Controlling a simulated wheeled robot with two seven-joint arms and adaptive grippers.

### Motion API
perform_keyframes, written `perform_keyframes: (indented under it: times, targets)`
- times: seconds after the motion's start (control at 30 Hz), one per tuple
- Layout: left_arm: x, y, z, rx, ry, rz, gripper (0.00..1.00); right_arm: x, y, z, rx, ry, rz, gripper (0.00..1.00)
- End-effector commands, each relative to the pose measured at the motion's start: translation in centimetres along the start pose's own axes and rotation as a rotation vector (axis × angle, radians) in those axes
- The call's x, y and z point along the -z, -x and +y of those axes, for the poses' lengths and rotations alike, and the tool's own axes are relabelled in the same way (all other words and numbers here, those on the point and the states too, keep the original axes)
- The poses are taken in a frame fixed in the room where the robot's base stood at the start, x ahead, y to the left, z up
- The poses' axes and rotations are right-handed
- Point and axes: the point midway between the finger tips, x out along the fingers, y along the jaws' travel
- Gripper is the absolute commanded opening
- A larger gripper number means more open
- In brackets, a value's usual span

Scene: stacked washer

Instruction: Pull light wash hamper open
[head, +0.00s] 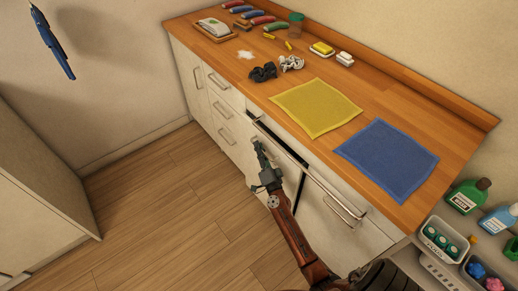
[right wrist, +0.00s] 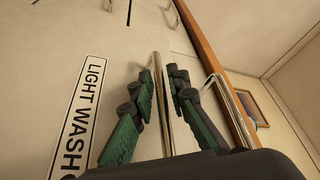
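The light wash hamper is a white front in the counter's base, and its "LIGHT WASH" label (right wrist: 82,115) shows in the right wrist view. In the head view a dark gap (head: 282,147) shows behind the top of a front, which stands partly open. My right gripper (head: 261,153) is at the left end of this gap. In the right wrist view my right gripper's green fingers (right wrist: 162,85) lie on either side of a thin pale bar (right wrist: 163,120). Whether both fingers press on it is unclear. My left gripper is not in view.
The wooden counter (head: 250,77) carries a yellow cloth (head: 316,107), a blue cloth (head: 387,159) and dark socks (head: 263,72). Bottles (head: 468,196) and bins stand on a shelf at right. A blue object (head: 55,45) hangs at left. The floor (head: 165,215) is clear.

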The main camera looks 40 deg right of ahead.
Motion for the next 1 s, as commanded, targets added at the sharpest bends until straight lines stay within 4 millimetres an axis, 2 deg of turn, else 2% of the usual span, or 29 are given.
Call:
perform_keyframes:
  times: [0.1, 0.33, 1.0]
  targets:
    - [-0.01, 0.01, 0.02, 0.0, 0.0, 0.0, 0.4, 0.0, 0.02, 0.0, 0.0, 0.0, 0.0, 0.14]
    - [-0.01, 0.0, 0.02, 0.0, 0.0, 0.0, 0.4, -0.01, 0.03, 0.0, 0.0, 0.0, 0.0, 0.0]
    - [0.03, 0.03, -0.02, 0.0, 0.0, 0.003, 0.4, 0.02, 0.08, 0.06, -0.003, 0.001, 0.002, 0.0]
